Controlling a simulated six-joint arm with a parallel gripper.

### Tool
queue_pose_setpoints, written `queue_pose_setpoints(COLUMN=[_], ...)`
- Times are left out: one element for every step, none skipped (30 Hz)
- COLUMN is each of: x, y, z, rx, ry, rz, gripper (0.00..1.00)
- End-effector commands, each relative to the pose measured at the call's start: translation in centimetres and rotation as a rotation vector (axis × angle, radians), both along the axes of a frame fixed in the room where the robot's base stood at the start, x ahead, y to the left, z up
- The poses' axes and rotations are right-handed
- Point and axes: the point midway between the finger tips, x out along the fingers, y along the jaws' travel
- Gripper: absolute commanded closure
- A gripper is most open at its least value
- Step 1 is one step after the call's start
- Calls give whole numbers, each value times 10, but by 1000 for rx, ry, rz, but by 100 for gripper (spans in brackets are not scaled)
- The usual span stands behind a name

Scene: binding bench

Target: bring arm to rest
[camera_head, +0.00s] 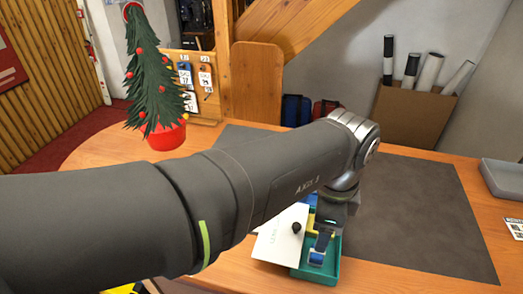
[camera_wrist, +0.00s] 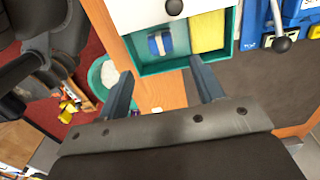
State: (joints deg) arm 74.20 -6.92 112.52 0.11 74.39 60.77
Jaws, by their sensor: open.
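My gripper (camera_wrist: 164,78) shows in the wrist view with its two dark fingers spread apart and nothing between them. In the head view my arm reaches from the left across the bench, and its wrist hangs at the teal tray (camera_head: 327,273), partly hiding it. The tray's near wall also shows in the wrist view (camera_wrist: 236,45), just beyond the fingertips. A blue and white block (camera_wrist: 160,42) and a yellow block (camera_wrist: 207,32) lie in separate parts of the tray. Whether the fingers touch the tray cannot be told.
A white card (camera_head: 272,246) with a black knob lies by the tray. A dark mat (camera_head: 425,215) covers the bench's right side, mostly clear. A small decorated tree in a red pot (camera_head: 166,137) stands at the back left. A grey tray (camera_head: 505,180) sits far right.

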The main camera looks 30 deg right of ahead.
Motion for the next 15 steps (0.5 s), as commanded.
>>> queue_pose_setpoints(x=[0, 0, 0, 0, 0, 0, 0, 0, 0, 0, 0, 0, 0, 0, 0], y=[-1, -1, 0, 0, 0, 0, 0, 0, 0, 0, 0, 0, 0, 0, 0], z=[7, 11, 14, 17, 18, 20, 21, 22, 22, 22, 22, 22, 22, 22, 22], rx=[-3, -2, -1, -1, -1, -1, 0, 0, 0, 1, 1, 1, 1, 1, 1], ry=[-1, -1, -1, 0, 0, -1, 0, 0, 0, 1, 1, 1, 1, 1, 1], rz=[0, 0, 0, 0, 0, 0, 0, 0, 0, 0, 0, 0, 0, 0, 0], gripper=[39, 39, 39, 39, 39, 39, 39, 39, 39, 39, 39, 39, 39, 39, 39])
